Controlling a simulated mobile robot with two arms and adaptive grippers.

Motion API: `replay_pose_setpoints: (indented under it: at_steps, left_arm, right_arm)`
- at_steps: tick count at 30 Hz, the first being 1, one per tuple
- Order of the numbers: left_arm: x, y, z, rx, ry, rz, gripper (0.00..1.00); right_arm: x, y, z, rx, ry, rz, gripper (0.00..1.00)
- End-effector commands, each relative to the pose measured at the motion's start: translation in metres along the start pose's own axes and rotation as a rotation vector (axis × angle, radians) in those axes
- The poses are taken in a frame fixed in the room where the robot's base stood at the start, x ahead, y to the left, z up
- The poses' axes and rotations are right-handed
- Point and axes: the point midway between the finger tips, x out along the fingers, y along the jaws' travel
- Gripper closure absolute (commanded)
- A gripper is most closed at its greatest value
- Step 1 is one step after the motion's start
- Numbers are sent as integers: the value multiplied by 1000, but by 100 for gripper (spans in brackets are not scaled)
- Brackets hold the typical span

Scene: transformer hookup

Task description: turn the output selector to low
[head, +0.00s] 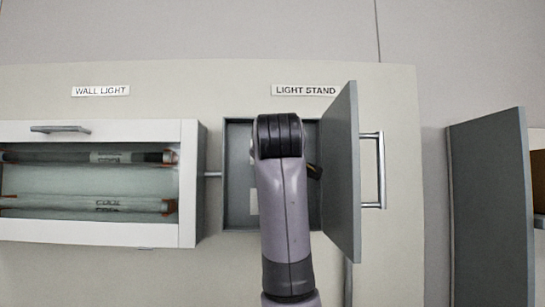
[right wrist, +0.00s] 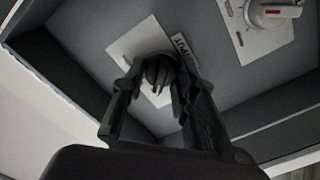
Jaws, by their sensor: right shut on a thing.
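In the right wrist view a dark round knob (right wrist: 159,72) sits on a white plate (right wrist: 128,42) inside a grey box. A small label (right wrist: 184,48) beside it is tilted and only partly readable; it seems to end in "PUT". My right gripper (right wrist: 158,80) has its two fingers on either side of the knob, shut on it. The knob's pointer setting cannot be read. In the head view my right arm covers most of the open grey box (head: 238,190) under the LIGHT STAND sign (head: 306,90), and the knob is hidden. My left gripper is not in view.
A second knob, white with a red mark (right wrist: 275,13), is on another plate in the box. The box's grey door (head: 342,175) stands open on the right. A wall light case (head: 188,180) with tubes is left. Another grey door (head: 490,210) stands far right.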

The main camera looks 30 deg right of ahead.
Motion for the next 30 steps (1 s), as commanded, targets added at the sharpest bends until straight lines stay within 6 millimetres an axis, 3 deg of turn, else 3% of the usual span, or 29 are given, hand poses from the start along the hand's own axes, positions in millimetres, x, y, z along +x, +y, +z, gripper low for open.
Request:
replay_pose_setpoints:
  at_steps: [18, 19, 27, 30]
  left_arm:
    - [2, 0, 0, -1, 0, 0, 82]
    - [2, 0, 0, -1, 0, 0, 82]
    - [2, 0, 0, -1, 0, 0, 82]
    - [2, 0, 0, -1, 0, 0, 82]
  right_arm:
    - [0, -1, -1, -47, 1, -1, 100]
    - [0, -1, -1, -47, 1, -1, 72]
    - [0, 0, 0, -46, 1, 0, 54]
    - [0, 0, 0, -46, 0, 0, 53]
